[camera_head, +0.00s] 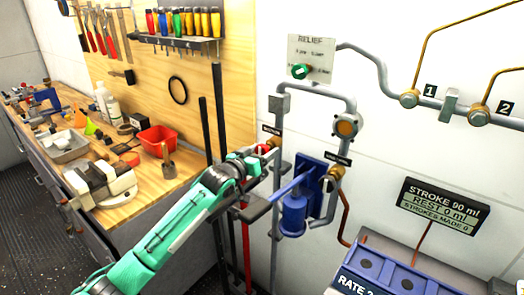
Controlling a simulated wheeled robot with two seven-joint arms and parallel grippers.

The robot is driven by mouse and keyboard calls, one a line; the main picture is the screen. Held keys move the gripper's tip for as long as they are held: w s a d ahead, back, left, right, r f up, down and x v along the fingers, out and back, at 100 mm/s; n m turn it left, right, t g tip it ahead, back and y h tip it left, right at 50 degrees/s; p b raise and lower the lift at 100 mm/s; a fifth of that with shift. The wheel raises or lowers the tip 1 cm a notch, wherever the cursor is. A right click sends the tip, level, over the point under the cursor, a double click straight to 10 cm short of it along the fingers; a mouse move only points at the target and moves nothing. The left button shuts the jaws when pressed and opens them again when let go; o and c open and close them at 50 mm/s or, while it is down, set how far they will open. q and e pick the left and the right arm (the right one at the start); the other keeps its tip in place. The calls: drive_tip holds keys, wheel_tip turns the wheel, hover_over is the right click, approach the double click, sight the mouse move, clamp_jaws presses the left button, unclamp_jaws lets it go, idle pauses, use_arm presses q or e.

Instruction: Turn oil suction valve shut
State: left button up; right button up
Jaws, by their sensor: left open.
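A small red valve handle (262,149) sits on the pipework below a small black label (271,130), whose text is too small to read for sure. My left gripper (266,157) is at this handle, its arm coming up from the lower left. Its open fingers partly hide the handle, and I cannot tell whether they touch it. A brass valve (337,173) with a second black label (337,160) is to the right, beside the blue pump (294,212). My right gripper is not in view.
A green relief knob (300,71) is on the wall plate above. The blue pump and its lever stand close right of my gripper. A workbench (190,165) with a red bin (158,139) and tools is at left. A blue box (400,280) is at lower right.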

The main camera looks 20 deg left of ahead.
use_arm(q)
drive_tip(key=shift+c, duration=0.5)
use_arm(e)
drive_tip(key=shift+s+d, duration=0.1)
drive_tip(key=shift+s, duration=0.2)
use_arm(q)
drive_tip(key=c, duration=0.9)
drive_tip(key=shift+m, duration=0.3)
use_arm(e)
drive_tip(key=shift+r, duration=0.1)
use_arm(q)
drive_tip(key=m+p, duration=0.1)
drive_tip(key=m, duration=0.2)
drive_tip(key=shift+m, duration=0.3)
drive_tip(key=m+p, duration=0.1)
drive_tip(key=m, duration=0.3)
drive_tip(key=shift+m, duration=0.3)
drive_tip(key=m+p, duration=0.1)
drive_tip(key=m, duration=0.4)
drive_tip(key=shift+m+p, duration=0.6)
drive_tip(key=shift+m, duration=1.4)
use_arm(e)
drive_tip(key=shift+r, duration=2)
use_arm(q)
drive_tip(key=shift+f, duration=0.1)
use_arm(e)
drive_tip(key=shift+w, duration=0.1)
